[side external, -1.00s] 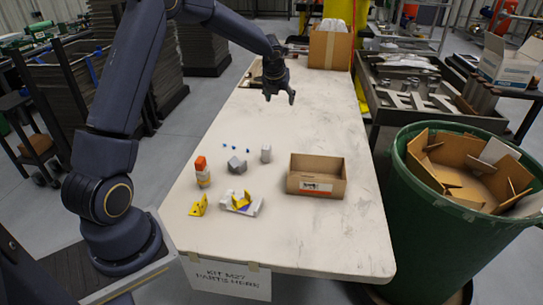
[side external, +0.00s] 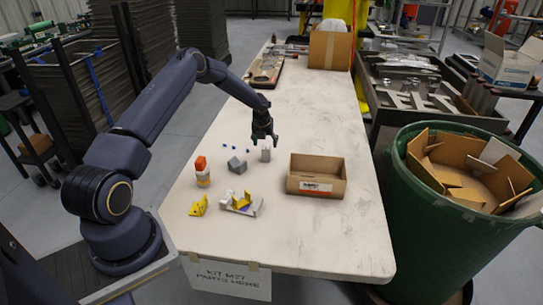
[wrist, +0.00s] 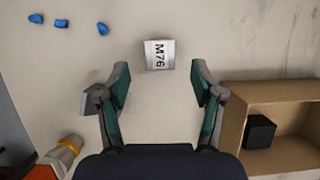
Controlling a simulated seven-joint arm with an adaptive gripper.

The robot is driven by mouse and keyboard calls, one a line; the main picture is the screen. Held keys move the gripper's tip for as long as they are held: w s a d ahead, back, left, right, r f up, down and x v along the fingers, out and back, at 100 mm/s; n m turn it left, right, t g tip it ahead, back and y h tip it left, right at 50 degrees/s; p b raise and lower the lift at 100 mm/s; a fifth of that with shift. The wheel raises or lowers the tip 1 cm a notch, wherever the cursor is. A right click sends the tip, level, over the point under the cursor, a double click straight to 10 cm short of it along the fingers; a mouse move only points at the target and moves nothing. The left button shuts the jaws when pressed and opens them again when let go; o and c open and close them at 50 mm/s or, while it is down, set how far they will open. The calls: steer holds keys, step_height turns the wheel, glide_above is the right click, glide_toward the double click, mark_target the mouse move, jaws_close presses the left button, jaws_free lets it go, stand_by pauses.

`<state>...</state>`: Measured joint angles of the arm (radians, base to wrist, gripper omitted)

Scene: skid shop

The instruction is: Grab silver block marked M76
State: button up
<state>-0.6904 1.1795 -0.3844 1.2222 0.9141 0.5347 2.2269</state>
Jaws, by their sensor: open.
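The silver block marked M76 (wrist: 160,55) stands on the table, its marked top facing my camera in the wrist view. It also shows in the side view (side external: 266,155) as a small upright grey block. My gripper (wrist: 162,82) is open and empty, pointing down. In the wrist view the block lies just beyond the fingertips, roughly centred between them. In the side view my gripper (side external: 264,138) is right above and close to the block; I cannot tell whether they touch.
An open cardboard box (side external: 316,185) stands to the right, with a dark cube (wrist: 260,132) inside. Small blue pieces (wrist: 62,22) lie to the left. A grey block (side external: 237,165), an orange-topped stack (side external: 202,170) and yellow parts (side external: 198,206) stand nearby.

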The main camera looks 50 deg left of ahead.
mark_target(266, 147)
steer(key=x, duration=0.5)
steer(key=shift+r, duration=0.1)
jaws_close()
stand_by(0.4)
